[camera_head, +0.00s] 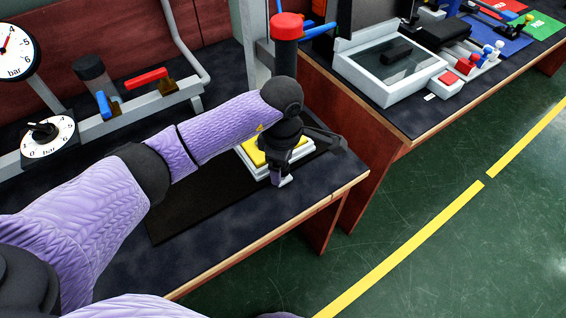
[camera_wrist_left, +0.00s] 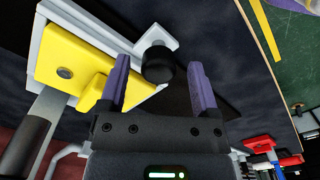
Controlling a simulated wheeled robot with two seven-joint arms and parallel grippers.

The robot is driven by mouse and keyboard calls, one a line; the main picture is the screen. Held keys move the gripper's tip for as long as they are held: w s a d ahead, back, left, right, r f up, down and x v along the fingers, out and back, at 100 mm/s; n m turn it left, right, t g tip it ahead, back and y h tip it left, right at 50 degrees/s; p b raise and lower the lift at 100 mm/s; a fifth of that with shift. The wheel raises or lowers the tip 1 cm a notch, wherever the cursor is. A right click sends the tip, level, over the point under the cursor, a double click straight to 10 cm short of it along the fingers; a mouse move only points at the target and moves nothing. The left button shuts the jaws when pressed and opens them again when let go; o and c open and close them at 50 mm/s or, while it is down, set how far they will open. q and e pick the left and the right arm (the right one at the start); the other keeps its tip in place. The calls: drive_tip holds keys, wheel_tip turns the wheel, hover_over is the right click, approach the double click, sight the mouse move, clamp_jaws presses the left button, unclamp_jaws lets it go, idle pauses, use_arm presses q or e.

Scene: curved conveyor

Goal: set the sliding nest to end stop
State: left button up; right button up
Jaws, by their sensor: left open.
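A yellow block with a round metal bolt, which looks like the sliding nest (camera_head: 258,157), sits on a white base at the press on the near bench. It also shows at the left of the left wrist view (camera_wrist_left: 75,68). A short black knob on a white bracket (camera_wrist_left: 158,62) stands beside the yellow block, and I cannot tell if it is the end stop. My left gripper (camera_head: 281,181) points down over the near end of the base. In the left wrist view its two purple fingers (camera_wrist_left: 160,75) are apart, with the knob between them in the picture. Contact cannot be told. My left wrist hides part of the nest.
A press column with a red cap (camera_head: 287,27) rises behind my wrist. A dark mat (camera_head: 185,216) lies on the bench. Gauges and a pipe with red (camera_head: 146,79) and blue levers stand at the left. A second bench (camera_head: 420,120) is at the right, with open floor in front.

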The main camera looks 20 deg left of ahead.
use_arm(q)
clamp_jaws()
idle(0.6)
idle(0.3)
drive_tip(key=shift+w, duration=0.1)
idle(0.5)
